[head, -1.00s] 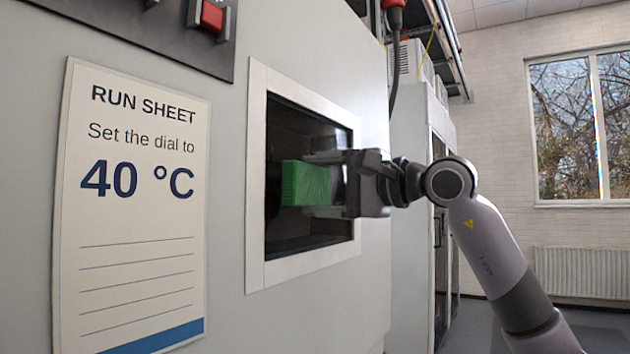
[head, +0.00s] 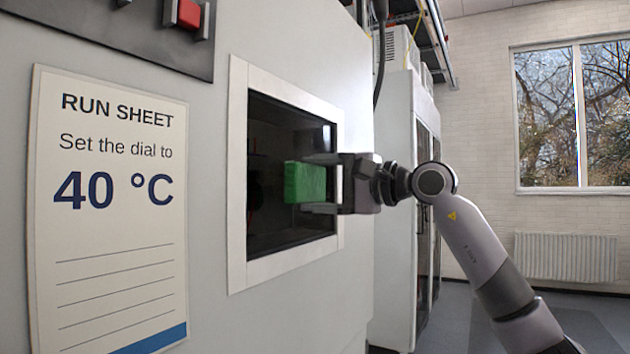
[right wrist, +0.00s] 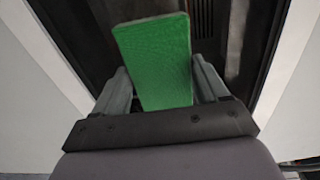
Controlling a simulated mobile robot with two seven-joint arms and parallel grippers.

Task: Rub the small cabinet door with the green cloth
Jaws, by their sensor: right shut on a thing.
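My right gripper (head: 322,183) is shut on the green cloth (head: 304,182), a thick block-like pad. The cloth also shows between the two fingers in the right wrist view (right wrist: 155,60). It is in front of the right half of the pane; I cannot tell whether it touches the glass. My left gripper is not in view.
A run sheet (head: 108,235) reading 40 °C hangs left of the door. A red button (head: 189,13) sits on a dark panel above. Another tall cabinet (head: 395,200) stands behind my right arm. The floor at right is clear.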

